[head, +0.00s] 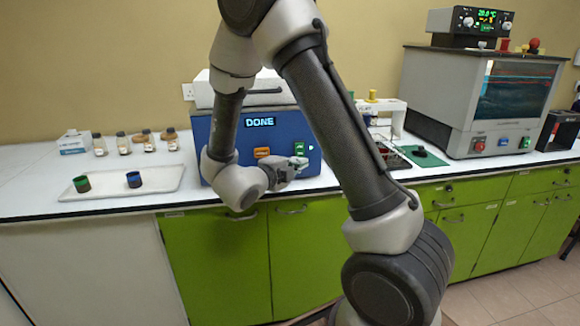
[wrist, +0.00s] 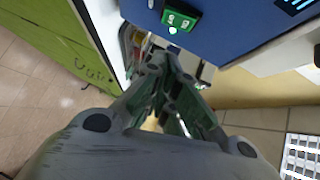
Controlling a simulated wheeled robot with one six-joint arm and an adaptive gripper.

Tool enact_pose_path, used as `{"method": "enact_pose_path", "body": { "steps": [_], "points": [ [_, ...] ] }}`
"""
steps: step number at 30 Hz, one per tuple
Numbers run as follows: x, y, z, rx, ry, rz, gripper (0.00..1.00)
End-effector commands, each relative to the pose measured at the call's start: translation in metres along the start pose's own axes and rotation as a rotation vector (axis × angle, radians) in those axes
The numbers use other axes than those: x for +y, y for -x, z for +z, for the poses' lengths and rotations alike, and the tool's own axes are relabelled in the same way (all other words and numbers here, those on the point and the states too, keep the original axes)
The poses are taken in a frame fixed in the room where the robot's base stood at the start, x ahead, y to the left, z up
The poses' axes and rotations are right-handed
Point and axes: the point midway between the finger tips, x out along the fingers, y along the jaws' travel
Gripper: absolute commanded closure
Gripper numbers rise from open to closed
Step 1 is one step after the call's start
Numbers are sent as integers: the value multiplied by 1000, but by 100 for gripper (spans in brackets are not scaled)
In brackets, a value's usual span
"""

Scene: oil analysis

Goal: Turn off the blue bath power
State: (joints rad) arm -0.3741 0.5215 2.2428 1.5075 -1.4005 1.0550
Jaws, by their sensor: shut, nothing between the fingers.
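The blue bath (head: 225,130) stands on the white bench and its display (head: 260,122) reads DONE. An orange button (head: 262,152) and a green switch (head: 299,147) are on its front. In the wrist view the blue front panel (wrist: 235,30) fills the top, with the lit green switch (wrist: 180,18) near the fingertips. My gripper (head: 300,164) is shut and empty in front of the panel, just below the green switch; it also shows in the wrist view (wrist: 167,62). I cannot tell whether the fingertips touch the panel.
A white tray (head: 150,180) with a green-banded and a blue-banded cup lies left of the bath. Several small bottles (head: 123,144) stand behind it. A grey glass-fronted bath (head: 450,100) with red, blue and green controls stands at right. Green cabinets (head: 220,260) are below.

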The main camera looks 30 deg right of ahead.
Motion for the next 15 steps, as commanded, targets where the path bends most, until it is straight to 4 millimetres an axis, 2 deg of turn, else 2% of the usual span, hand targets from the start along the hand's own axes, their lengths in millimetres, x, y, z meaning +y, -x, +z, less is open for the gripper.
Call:
{"method": "enact_pose_path", "body": {
  "steps": [1,6,9,15],
  "points": [
    [0,-12,-1,5,0,1,100],
    [0,-47,-1,4,0,0,100],
    [0,-58,12,2,-1,0,100],
    [0,-71,26,-1,0,0,100]
  ]
}}
